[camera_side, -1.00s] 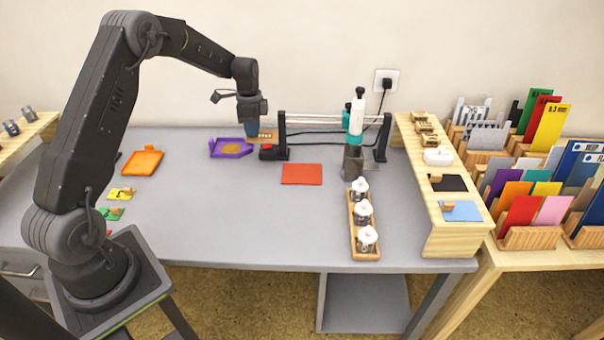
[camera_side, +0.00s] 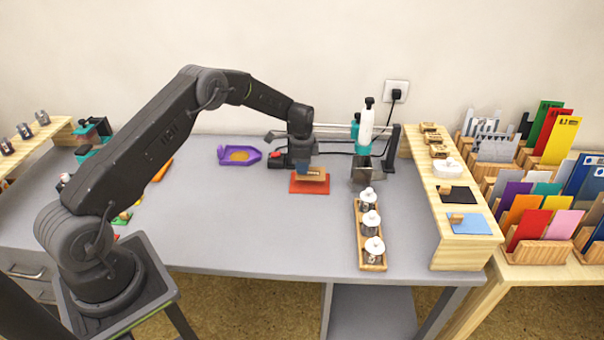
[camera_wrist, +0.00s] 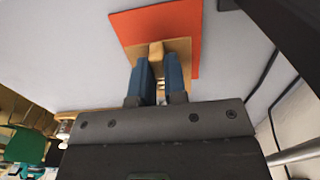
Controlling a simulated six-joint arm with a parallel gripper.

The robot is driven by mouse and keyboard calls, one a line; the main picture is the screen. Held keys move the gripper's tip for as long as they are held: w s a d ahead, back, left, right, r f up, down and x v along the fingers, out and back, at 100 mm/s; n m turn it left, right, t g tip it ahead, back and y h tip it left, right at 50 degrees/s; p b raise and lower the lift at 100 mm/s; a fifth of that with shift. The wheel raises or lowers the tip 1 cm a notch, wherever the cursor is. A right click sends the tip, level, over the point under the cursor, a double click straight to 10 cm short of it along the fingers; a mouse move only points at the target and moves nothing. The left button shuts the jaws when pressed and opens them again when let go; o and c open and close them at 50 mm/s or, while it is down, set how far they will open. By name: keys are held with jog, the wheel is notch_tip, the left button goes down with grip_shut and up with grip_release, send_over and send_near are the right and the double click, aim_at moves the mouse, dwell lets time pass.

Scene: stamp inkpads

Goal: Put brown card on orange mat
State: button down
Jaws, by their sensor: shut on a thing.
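The brown card (camera_side: 311,174) has a small light grip block on top. My gripper (camera_side: 303,168) is shut on that block and holds the card over the flat orange mat (camera_side: 310,189). In the wrist view, my blue fingers (camera_wrist: 157,75) pinch the block, and the card (camera_wrist: 180,48) overlaps the mat (camera_wrist: 160,22). The mat's orange shows beyond the card's far edge and to its right. I cannot tell whether the card touches the mat or hangs just above it. My fingers and wrist hide part of the card.
A purple tray (camera_side: 240,155) lies left of the mat. A dark holder (camera_side: 366,172) and a wooden rack of white-topped jars (camera_side: 370,235) stand to the right. A bar and a black cable run behind. The grey table (camera_side: 270,230) is clear in front.

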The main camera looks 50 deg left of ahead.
jog(key=shift+f, duration=1.55)
jog(key=shift+f, duration=0.2)
jog(key=c, duration=1.2)
grip_release()
jog(key=shift+o, duration=0.2)
jog(key=shift+r, duration=0.1)
